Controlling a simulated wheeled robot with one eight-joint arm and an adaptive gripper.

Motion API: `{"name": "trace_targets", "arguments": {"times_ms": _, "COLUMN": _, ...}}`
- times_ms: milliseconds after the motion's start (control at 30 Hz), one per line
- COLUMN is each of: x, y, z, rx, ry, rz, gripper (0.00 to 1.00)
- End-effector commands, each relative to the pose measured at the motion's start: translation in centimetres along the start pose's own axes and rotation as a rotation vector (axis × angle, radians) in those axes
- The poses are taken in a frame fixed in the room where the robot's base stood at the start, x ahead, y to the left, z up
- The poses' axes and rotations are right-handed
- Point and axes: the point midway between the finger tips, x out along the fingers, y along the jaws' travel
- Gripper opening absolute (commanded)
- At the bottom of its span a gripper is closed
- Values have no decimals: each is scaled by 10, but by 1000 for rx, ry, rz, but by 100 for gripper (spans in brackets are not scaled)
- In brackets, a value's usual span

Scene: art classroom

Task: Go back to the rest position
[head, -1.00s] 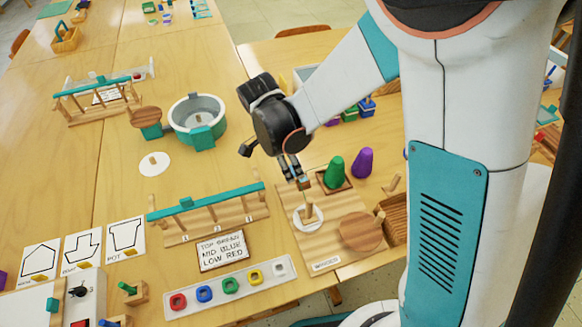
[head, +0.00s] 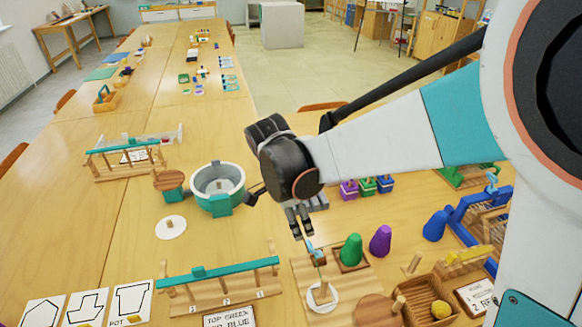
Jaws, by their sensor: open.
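My gripper (head: 299,222) hangs at the end of my arm in the middle of the head view. Its fingers point down above the wooden board (head: 345,288) and look apart. A small wooden piece with a blue-grey part (head: 316,252) shows just below the fingertips; I cannot tell whether they touch it. The green cone (head: 352,249) stands to the right of the fingers on a small brown base, and the purple cone (head: 380,241) stands beyond it. A white disc with a wooden peg (head: 322,296) lies on the board below.
A round teal-and-white tub (head: 217,187) stands left of my gripper. A wooden rack with a teal bar (head: 222,284) is at front left. A basket with a yellow ball (head: 432,305) and a blue frame (head: 478,215) are at right. The table's far left part has clear room.

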Motion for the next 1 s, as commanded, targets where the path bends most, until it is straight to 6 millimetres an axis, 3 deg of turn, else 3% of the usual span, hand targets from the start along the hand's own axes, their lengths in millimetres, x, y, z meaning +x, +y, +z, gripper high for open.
{"name": "trace_targets", "arguments": {"times_ms": 133, "x": 0, "y": -3, "z": -3, "rx": 9, "ry": -2, "rz": -1, "gripper": 57}}
{"name": "trace_targets", "arguments": {"times_ms": 267, "x": -1, "y": -19, "z": -17, "rx": 56, "ry": -12, "rz": -6, "gripper": 57}}
{"name": "trace_targets", "arguments": {"times_ms": 500, "x": -10, "y": -52, "z": -64, "rx": 101, "ry": -48, "rz": -57, "gripper": 57}}
{"name": "trace_targets", "arguments": {"times_ms": 767, "x": -36, "y": -46, "z": -100, "rx": -93, "ry": -57, "rz": -169, "gripper": 57}}
{"name": "trace_targets", "arguments": {"times_ms": 1000, "x": -62, "y": -7, "z": -121, "rx": -319, "ry": -45, "rz": -263, "gripper": 57}}
